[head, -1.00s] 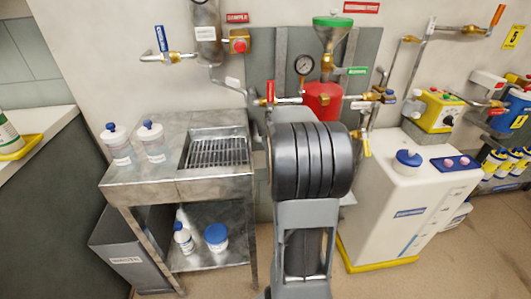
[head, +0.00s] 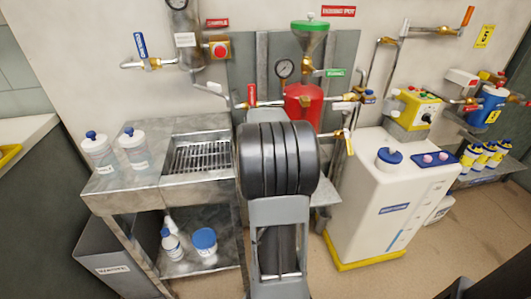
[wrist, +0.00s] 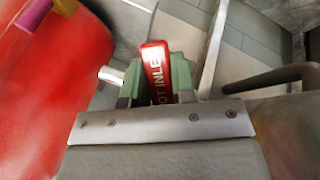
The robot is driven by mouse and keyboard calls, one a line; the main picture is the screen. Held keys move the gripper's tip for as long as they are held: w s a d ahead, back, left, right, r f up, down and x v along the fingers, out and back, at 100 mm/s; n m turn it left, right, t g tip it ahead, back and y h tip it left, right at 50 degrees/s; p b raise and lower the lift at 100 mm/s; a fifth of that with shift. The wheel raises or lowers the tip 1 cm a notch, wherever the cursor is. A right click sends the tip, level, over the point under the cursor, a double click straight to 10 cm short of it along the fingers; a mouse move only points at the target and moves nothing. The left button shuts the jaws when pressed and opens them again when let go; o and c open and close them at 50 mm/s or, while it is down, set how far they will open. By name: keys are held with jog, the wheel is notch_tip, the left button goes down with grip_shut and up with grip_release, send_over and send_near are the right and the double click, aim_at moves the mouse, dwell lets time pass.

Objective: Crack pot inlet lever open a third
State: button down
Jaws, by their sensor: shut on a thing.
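The red pot inlet lever (wrist: 154,68) stands between the green-padded fingers of my gripper (wrist: 158,82) in the wrist view, and the gripper is shut on it. Part of its white lettering shows. In the head view the lever (head: 252,95) points up from a brass valve on the pipe left of the red dosing pot (head: 304,104). The pot's side (wrist: 45,85) fills the left of the wrist view. My arm hides my gripper in the head view.
A pressure gauge (head: 284,68) and a green funnel (head: 311,38) are above the pot. A steel bench (head: 130,185) with bottles is at left. A white tank (head: 385,205) is at right. Another pipe (wrist: 285,78) crosses the wrist view's right side.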

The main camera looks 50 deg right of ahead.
jog(key=c, duration=0.9)
grip_release()
jog(key=shift+c, duration=0.2)
jog(key=shift+r, duration=0.1)
jog(key=p+v, duration=0.3)
jog(key=v, duration=1)
jog(key=shift+a+r, duration=0.2)
jog(key=shift+r, duration=0.05)
jog(key=shift+s, duration=0.1)
